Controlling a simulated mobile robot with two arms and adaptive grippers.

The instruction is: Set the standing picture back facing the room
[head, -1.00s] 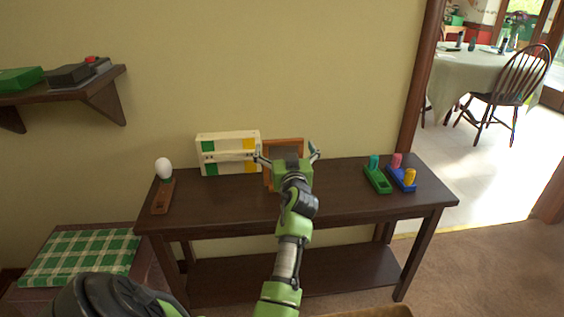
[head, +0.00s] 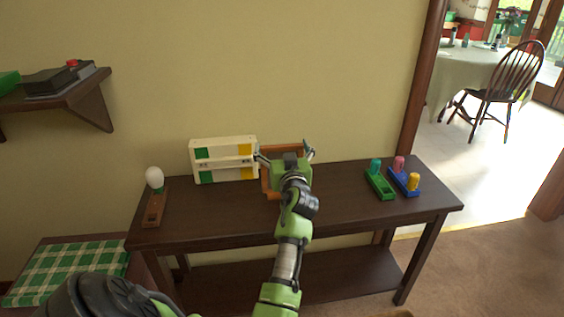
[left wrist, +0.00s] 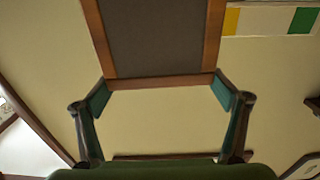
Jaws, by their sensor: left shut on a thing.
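The picture (head: 267,182) has an orange-brown wooden frame and stands near the back of the dark side table (head: 225,212), close to the wall. In the left wrist view its wooden border surrounds a plain dark grey panel (left wrist: 155,38); I cannot tell if this is the back. My left gripper (head: 284,153) is in front of the picture and covers much of it in the head view. Its two fingers are shut on the frame, one at each side, as the left wrist view (left wrist: 163,92) shows. My right gripper is not in view.
A cream box with green and yellow patches (head: 224,160) stands just left of the picture. A white-topped wooden item (head: 153,208) is at the table's left end. Green (head: 380,185) and blue (head: 404,183) peg holders sit at the right. Bare tabletop lies between.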

